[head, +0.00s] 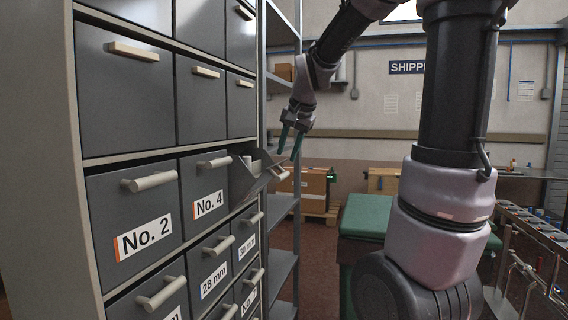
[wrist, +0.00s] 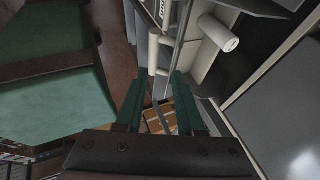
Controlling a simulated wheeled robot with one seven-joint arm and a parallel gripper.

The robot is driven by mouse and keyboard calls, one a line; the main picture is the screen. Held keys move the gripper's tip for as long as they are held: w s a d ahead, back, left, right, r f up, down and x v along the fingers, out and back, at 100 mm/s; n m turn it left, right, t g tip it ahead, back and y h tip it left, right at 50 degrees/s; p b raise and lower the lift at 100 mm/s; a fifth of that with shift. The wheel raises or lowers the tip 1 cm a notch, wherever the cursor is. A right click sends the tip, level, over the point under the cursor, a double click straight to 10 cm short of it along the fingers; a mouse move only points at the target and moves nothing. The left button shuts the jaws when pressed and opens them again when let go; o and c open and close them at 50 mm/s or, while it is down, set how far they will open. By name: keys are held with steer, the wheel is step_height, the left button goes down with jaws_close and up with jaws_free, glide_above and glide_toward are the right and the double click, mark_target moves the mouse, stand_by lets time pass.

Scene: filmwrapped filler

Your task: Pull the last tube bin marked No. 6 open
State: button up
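The bin to the right of No. 4 (head: 205,190), in the same row, is the grey bin (head: 243,184) standing partly open. Its front juts out of the cabinet, with a pale bar handle (head: 281,173), and something white shows inside. Its label cannot be read, so I cannot confirm No. 6. In the wrist view the pale handle (wrist: 153,52) lies just beyond the fingertips, and a white tube (wrist: 218,33) shows beside it. My gripper (head: 289,155) has two teal fingers set apart, just above the handle. It is open and holds nothing; the fingers also show in the wrist view (wrist: 163,76).
The cabinet has more closed bins, including No. 2 (head: 132,215) and 28 mm (head: 213,268). An open metal rack (head: 281,215) stands just behind it. A green-topped bench (head: 367,215) stands right of the bin, with bare floor between.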

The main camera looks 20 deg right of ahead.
steer(key=v, duration=0.4)
steer(key=shift+s+r, duration=0.2)
steer(key=shift+r, duration=0.15)
steer(key=shift+w+d+f+m, duration=0.1)
steer(key=shift+d+m, duration=0.05)
steer(key=shift+m, duration=0.15)
jaws_close()
steer(key=w+d+f+m+g, duration=0.25)
steer(key=d+m+g, duration=0.3)
steer(key=m, duration=1.05)
steer(key=w+a+f, duration=0.2)
steer(key=a+f, duration=0.2)
steer(key=f, duration=0.4)
steer(key=shift+w+f, duration=0.2)
steer(key=shift+w, duration=0.15)
